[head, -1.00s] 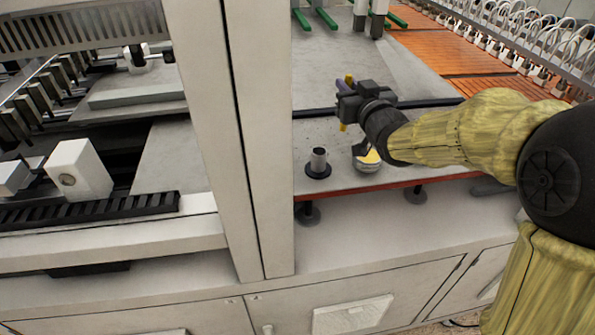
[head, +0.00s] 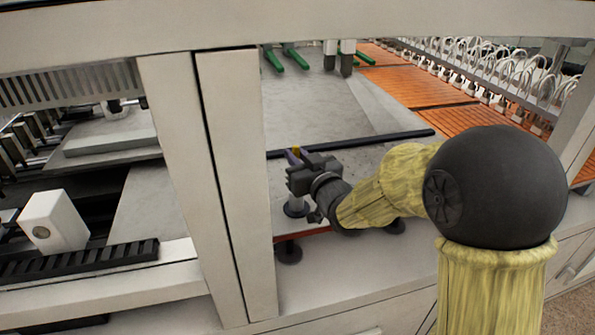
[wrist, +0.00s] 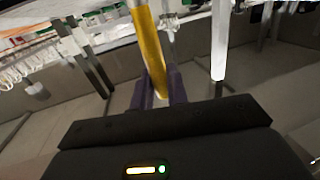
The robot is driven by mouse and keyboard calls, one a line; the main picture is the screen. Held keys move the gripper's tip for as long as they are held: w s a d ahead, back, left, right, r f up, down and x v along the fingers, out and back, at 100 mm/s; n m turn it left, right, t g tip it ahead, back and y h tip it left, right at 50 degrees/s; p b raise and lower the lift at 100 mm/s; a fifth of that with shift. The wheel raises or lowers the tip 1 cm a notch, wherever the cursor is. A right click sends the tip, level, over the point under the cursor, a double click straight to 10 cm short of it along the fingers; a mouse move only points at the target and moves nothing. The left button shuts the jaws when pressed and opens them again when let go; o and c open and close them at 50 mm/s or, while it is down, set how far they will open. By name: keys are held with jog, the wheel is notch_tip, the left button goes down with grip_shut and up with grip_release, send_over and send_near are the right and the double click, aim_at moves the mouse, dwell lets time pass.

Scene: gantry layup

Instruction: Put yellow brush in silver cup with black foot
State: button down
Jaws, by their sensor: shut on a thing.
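My gripper (head: 293,158) is shut on the yellow brush (head: 296,149). In the head view only a short yellow piece of the brush shows at the fingers. In the wrist view the brush (wrist: 151,48) is a long yellow rod between the purple fingers (wrist: 160,90). The silver cup with black foot (head: 296,208) stands upright on the grey bench. My gripper is over it in the head view and hides its top. I cannot tell the height between brush and cup.
A pale upright post (head: 215,180) of the machine frame stands left of the cup. A dark bar (head: 400,138) crosses the grey bench top (head: 310,100) behind my gripper. Orange panels (head: 425,88) lie at the back right. The bench's front edge is close to the cup.

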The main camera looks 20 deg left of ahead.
jog(key=shift+f, duration=0.15)
notch_tip(320, 180, down, 3)
jog(key=shift+p, duration=0.45)
jog(key=shift+s+f, duration=0.1)
jog(key=shift+f, duration=0.25)
jog(key=shift+s, duration=0.1)
jog(key=shift+f+b, duration=0.15)
jog(key=shift+b, duration=0.15)
jog(key=c, duration=1.4)
grip_release()
jog(key=shift+r, duration=0.2)
